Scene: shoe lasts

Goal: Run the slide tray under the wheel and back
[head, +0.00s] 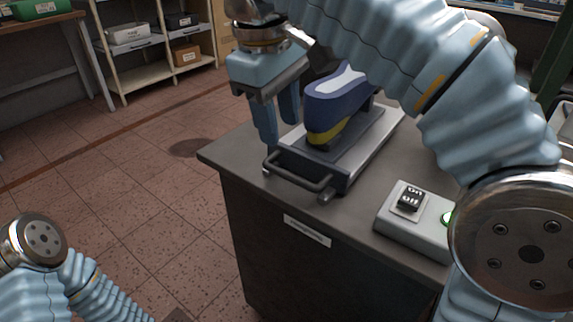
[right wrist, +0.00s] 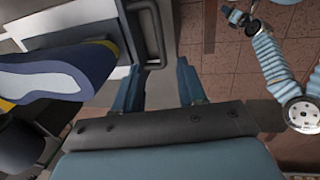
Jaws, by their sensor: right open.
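The slide tray (head: 366,150) lies on the bench top, with its bar handle (head: 300,184) at the near left end. A navy shoe last with a yellow band and pale top (head: 338,104) sits on the tray. My right gripper (head: 279,130) is open and empty at the handle end, fingers pointing down. In the right wrist view the handle (right wrist: 160,40) shows just ahead of the gap between the open fingers (right wrist: 159,66); contact cannot be told. I cannot make out the wheel; my right arm covers that area. My left arm is low at left; its gripper is not clear.
A control box (head: 413,224) with an on/off switch (head: 409,200) and a green light stands at the bench's right. The bench's left front corner (head: 222,155) is bare. Shelves with boxes (head: 150,50) stand at the back left, with open tiled floor before them.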

